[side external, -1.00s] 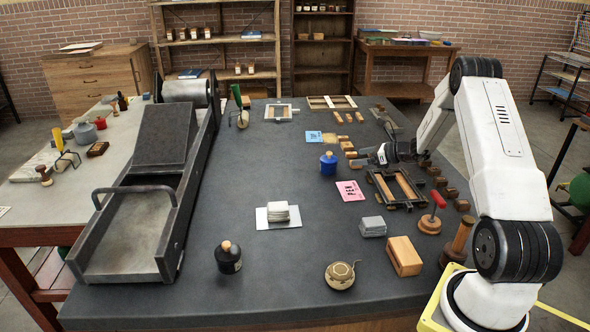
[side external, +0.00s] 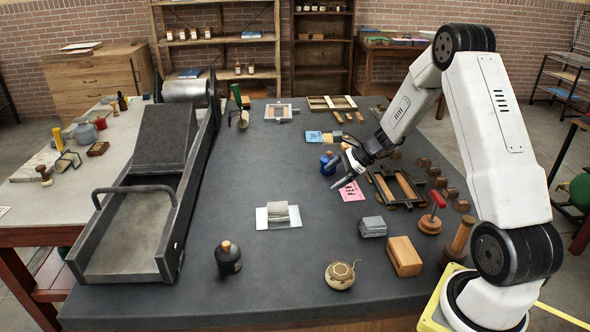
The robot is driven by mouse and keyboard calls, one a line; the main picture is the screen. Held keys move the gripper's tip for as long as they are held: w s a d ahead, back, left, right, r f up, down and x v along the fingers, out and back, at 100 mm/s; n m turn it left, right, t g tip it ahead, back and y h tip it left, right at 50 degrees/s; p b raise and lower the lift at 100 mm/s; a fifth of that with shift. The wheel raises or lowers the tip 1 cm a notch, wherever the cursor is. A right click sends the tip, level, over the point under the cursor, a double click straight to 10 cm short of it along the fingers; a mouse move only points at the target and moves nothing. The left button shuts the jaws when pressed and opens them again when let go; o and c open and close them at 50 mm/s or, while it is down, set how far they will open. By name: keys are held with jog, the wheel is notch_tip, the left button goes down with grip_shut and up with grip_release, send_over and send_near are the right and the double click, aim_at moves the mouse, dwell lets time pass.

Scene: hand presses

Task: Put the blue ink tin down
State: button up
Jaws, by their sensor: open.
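The blue ink tin (side external: 325,162) stands upright on the dark table top, right of the middle. My gripper (side external: 333,176) is open, low over the table, just in front and to the right of the tin. Its fingers cover part of the tin; I cannot tell whether they touch it. Nothing shows held between the fingers.
A pink card (side external: 352,192) lies under and beside my gripper. A black frame with wooden bars (side external: 397,188) is to its right. Blue and tan cards (side external: 315,136) lie behind the tin. A white stack on a sheet (side external: 278,216) is front left. The table left of the tin is clear.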

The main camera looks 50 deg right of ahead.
jog(key=shift+s+a+r+n+g+h, duration=0.8)
jog(key=shift+s+a+n, duration=1.75)
jog(key=shift+a+n, duration=1.4)
jog(key=shift+s+a+r+n+g+h, duration=0.55)
jog(key=shift+s+a+n+g+h, duration=0.4)
jog(key=shift+s+a+n, duration=2.3)
jog(key=shift+s+a+r+n+g+h, duration=0.9)
jog(key=shift+s+a+n, duration=0.9)
jog(key=shift+a+n, duration=2.85)
jog(key=shift+d+f+n, duration=0.25)
jog(key=shift+d+n, duration=0.5)
